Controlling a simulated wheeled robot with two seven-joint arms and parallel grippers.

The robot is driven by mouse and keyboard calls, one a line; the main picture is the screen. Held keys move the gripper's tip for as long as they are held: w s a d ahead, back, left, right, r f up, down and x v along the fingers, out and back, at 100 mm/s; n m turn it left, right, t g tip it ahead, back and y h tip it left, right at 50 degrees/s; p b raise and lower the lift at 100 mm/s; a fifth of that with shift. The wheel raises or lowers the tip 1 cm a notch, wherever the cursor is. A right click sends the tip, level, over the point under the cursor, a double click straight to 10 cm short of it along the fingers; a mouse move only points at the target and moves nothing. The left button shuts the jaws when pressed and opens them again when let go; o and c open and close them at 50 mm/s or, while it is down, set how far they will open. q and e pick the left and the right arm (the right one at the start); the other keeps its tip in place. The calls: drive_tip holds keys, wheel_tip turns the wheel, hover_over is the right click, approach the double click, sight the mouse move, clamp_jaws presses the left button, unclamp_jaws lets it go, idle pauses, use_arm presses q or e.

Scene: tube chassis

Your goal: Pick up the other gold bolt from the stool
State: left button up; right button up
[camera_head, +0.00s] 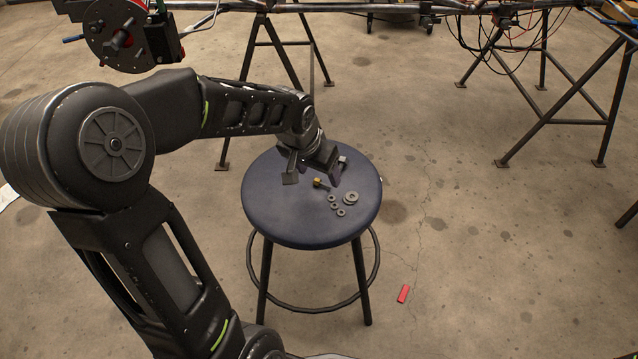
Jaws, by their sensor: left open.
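A gold bolt (318,183) lies on the dark blue stool (275,218), near the middle of the seat. Its gold head shows, with a dark shank pointing to the right. My left gripper (307,180) is open over the far part of the seat, its fingers spread to either side of the bolt in the picture. It holds nothing that I can see. I cannot tell how high the fingertips are above the seat. My right gripper is not in view.
Several grey washers and nuts (350,198) lie on the seat right of the bolt. A small grey piece (342,160) sits behind the right finger. A red cylinder (403,293) lies on the floor. The tube chassis (345,7) on trestles stands behind.

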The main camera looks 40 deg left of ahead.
sight(323, 183)
use_arm(q)
drive_tip(key=b+x, duration=0.2)
drive_tip(key=x, duration=0.2)
drive_tip(key=shift+f, duration=0.25)
drive_tip(key=c, duration=1.4)
wheel_tip(323, 183, up, 10)
drive_tip(key=p, duration=0.4)
drive_tip(key=shift+p, duration=0.3)
